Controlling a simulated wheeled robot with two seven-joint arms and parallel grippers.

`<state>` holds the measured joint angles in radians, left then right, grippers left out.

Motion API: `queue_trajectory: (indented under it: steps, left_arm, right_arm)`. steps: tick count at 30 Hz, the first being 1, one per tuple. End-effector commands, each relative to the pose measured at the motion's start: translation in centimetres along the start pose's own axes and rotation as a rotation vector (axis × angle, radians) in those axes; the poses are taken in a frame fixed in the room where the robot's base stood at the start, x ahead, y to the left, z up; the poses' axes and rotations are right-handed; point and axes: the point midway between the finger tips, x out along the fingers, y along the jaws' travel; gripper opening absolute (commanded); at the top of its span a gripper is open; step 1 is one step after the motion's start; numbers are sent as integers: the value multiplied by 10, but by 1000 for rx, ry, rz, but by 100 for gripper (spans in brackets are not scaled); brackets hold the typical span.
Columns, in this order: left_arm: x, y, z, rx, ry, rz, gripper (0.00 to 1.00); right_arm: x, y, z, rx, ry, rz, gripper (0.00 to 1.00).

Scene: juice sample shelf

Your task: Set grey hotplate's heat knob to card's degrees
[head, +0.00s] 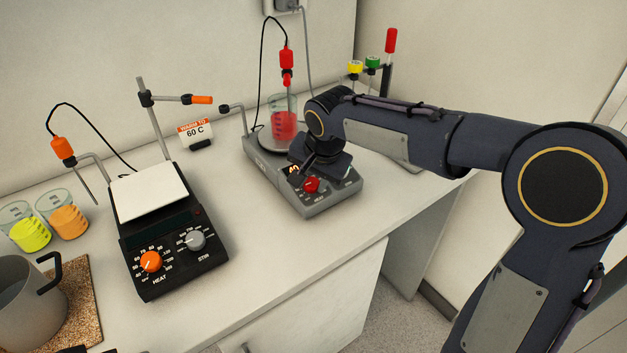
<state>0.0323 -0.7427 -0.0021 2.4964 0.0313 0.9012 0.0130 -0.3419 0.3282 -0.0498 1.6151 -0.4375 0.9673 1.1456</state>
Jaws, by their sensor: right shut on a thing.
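The grey hotplate (332,204) stands on the counter, right of centre, with a beaker of red liquid (284,124) on its plate. Its red heat knob (312,185) is on the front panel. My right gripper (307,174) comes down over the panel and is shut on the red knob. The gripper hides part of the panel and the knob's upper side. An orange-lit display (293,169) shows partly beside it, too covered to read surely. The card (196,133) behind reads "WARM TO 60 C". My left gripper cannot be made out.
A black hotplate (175,272) with an orange heat knob and a grey stir knob stands to the left. Beakers of yellow (30,234) and orange liquid (69,222) and a grey pot (28,300) are farther left. A rack with coloured caps (386,80) stands behind my right arm.

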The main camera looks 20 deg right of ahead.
Motion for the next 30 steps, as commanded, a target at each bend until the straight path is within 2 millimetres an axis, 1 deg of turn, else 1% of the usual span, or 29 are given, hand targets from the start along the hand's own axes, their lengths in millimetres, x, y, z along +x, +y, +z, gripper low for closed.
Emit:
queue_trajectory:
  steps: [9,18,24,30]
  left_arm:
    - [3,-1,1,0,0,0,36]
    - [2,-1,1,0,0,0,36]
    - [2,-1,1,0,0,0,36]
    - [2,-1,1,0,0,0,36]
  right_arm:
    - [-1,-1,-1,296,3,23,8]
    - [-1,-1,-1,536,2,43,8]
    - [-1,0,-1,645,2,51,8]
    - [-1,0,-1,703,1,56,8]
